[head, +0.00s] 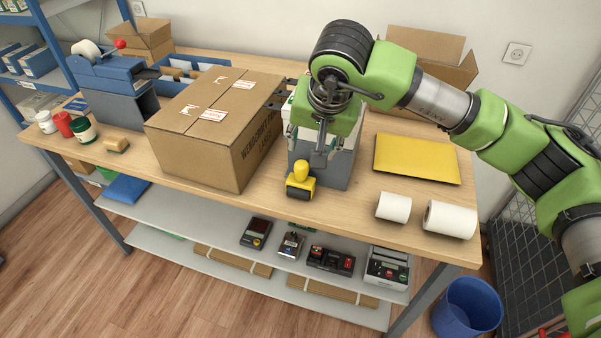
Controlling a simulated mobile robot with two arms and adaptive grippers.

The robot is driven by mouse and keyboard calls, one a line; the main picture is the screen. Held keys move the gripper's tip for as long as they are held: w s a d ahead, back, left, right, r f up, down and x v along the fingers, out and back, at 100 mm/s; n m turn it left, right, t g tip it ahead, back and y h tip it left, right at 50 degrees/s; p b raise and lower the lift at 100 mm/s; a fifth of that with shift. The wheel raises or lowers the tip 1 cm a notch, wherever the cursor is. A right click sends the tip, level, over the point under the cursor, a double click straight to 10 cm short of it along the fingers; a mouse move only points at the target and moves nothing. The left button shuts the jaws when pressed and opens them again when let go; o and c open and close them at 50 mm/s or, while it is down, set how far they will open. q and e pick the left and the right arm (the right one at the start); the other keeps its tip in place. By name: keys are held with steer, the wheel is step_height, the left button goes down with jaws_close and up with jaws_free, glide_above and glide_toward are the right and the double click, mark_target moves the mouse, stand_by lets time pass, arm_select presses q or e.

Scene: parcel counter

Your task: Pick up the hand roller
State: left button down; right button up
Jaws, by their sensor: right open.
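The hand roller (300,183) has a yellow body and a black front part. It stands near the front edge of the wooden table, right of the big carton. My right gripper (319,153) is open, just behind and above the roller, apart from it as far as I can tell. A grey box-like object (337,172) stands under and behind the gripper, which partly hides it. Nothing shows between the fingers, though the far finger is hard to make out. My left gripper is out of view.
The big carton (207,140) stands close left of the roller. A yellow envelope (417,158) and white paper rolls (394,207) lie to the right. A blue tape dispenser (112,85) and small jars (82,130) are at left. The table (370,232) is bare in front.

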steer(key=p, duration=0.1)
glide_above(302, 166)
steer(key=s+d, duration=0.1)
steer(key=s, duration=0.1)
step_height(302, 166, down, 6)
steer(key=shift+d+r, duration=0.1)
steer(key=shift+r, duration=0.1)
steer(key=shift+f+p, duration=0.25)
steer(key=shift+p, duration=0.25)
steer(key=x, duration=0.1)
steer(key=p+x, duration=0.2)
steer(key=shift+w+a+f, duration=0.1)
steer(key=shift+a+f, duration=0.25)
steer(key=shift+w+f, duration=0.2)
steer(key=shift+f, duration=0.25)
steer(key=c, duration=1.3)
